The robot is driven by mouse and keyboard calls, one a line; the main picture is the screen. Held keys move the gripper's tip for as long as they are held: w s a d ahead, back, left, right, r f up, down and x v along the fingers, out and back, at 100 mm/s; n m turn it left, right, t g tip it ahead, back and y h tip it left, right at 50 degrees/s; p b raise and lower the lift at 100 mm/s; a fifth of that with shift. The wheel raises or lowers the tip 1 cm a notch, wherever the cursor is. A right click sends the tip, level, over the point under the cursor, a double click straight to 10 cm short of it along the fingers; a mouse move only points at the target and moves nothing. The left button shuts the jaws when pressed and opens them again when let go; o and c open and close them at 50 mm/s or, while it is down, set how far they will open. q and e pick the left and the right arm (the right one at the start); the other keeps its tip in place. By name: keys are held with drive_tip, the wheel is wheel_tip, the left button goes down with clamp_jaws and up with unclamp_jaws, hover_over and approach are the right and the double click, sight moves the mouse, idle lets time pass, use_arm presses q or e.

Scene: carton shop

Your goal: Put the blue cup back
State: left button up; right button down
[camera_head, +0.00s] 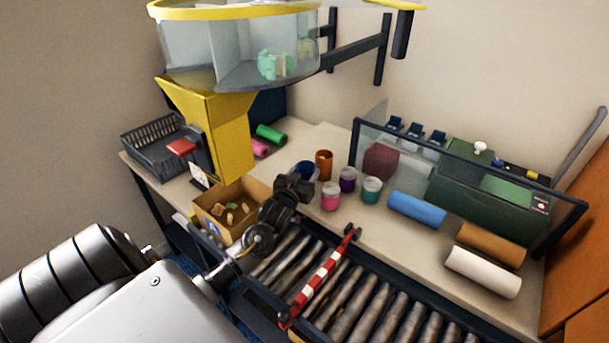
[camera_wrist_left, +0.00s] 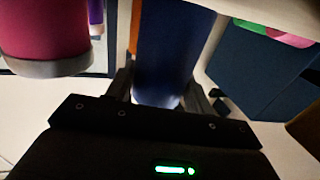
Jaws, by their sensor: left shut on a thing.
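The dark blue cup (camera_head: 306,170) is on the bench side of the roller conveyor, partly hidden behind my left gripper (camera_head: 298,184). In the left wrist view the blue cup (camera_wrist_left: 172,48) stands between the two fingers, and the gripper is shut on it. I cannot tell whether its base touches the bench. An orange cup (camera_head: 324,164), a purple-filled jar (camera_head: 347,179), a pink jar (camera_head: 331,197) and a teal jar (camera_head: 372,189) stand to its right. The pink jar (camera_wrist_left: 45,30) looms large at the left of the wrist view. My right gripper is out of view.
A cardboard box (camera_head: 246,194) with small pieces sits left of the gripper, under a yellow hopper (camera_head: 232,135). A red-and-white bar (camera_head: 318,277) crosses the conveyor (camera_head: 375,305). Blue (camera_head: 416,210), brown and white rolls lie at right, before a framed clear panel.

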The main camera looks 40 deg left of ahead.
use_arm(q)
drive_tip(key=shift+f, duration=0.45)
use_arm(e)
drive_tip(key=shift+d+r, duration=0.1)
use_arm(q)
drive_tip(key=o, duration=1)
drive_tip(key=shift+f, duration=0.15)
drive_tip(key=shift+c, duration=0.2)
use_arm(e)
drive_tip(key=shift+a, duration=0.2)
use_arm(q)
drive_tip(key=shift+r, duration=0.25)
drive_tip(key=b+v, duration=0.1)
drive_tip(key=v, duration=1.1)
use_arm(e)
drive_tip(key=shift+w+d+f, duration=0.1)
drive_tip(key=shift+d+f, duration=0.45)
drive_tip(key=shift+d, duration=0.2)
